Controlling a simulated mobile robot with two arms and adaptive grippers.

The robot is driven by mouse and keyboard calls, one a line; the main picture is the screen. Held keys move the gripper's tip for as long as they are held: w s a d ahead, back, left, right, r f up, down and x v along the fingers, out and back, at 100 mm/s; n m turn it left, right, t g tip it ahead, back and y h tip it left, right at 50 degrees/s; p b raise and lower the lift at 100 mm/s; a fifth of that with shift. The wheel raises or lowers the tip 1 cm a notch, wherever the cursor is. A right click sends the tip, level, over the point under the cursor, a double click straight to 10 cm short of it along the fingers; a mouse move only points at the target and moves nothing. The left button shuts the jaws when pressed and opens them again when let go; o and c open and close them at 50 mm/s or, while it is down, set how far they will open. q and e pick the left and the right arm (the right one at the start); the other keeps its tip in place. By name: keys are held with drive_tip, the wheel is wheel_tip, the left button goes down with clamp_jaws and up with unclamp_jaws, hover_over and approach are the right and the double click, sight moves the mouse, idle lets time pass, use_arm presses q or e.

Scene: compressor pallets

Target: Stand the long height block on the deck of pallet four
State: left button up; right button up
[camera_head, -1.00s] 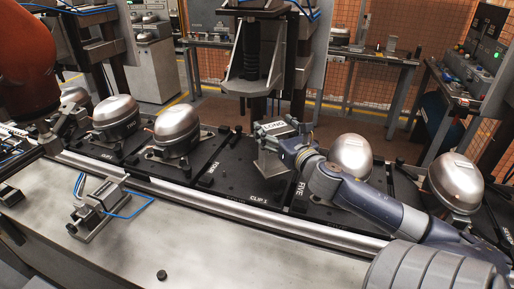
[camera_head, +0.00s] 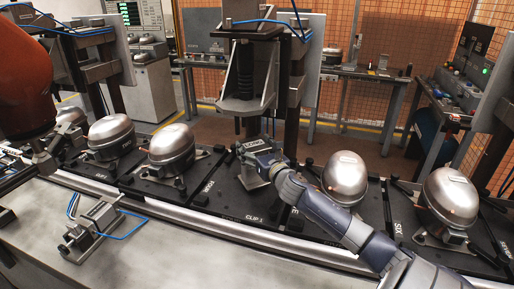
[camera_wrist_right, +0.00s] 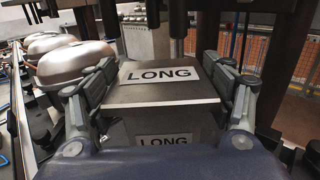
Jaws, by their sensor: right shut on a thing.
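The long height block (camera_head: 250,173), a grey metal block with a white "LONG" label on its top and side, is upright over the bare black deck of pallet four (camera_head: 225,200). My right gripper (camera_head: 263,160) is shut on it near its top. In the right wrist view the block (camera_wrist_right: 165,115) sits between the two fingers (camera_wrist_right: 167,92), one on each side. Its lower end is partly hidden by my wrist there. I cannot tell whether its base touches the deck. My left gripper is not in view.
Compressors stand on neighbouring pallets, one left of pallet four (camera_head: 171,150) and one right (camera_head: 344,178). A dark press column with a grey bracket (camera_head: 248,100) rises just behind the block. A fixture with a blue hose (camera_head: 95,225) is on the front bench.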

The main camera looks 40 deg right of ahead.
drive_tip(key=shift+w+d+r, duration=0.15)
drive_tip(key=shift+w+d, duration=0.05)
drive_tip(key=shift+w, duration=0.4)
drive_tip(key=shift+w+d+f, duration=0.2)
drive_tip(key=shift+w+f, duration=0.45)
drive_tip(key=shift+w, duration=0.1)
drive_tip(key=shift+w+f, duration=0.25)
drive_tip(key=shift+f, duration=0.1)
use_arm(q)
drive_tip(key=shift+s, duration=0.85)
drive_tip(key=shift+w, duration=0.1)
use_arm(e)
drive_tip(key=o, duration=1.8)
drive_tip(key=shift+s+f, duration=0.1)
drive_tip(key=shift+f, duration=0.3)
drive_tip(key=shift+o, duration=1.3)
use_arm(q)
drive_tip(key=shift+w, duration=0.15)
use_arm(e)
drive_tip(key=shift+s+r, duration=0.1)
drive_tip(key=shift+r, duration=0.05)
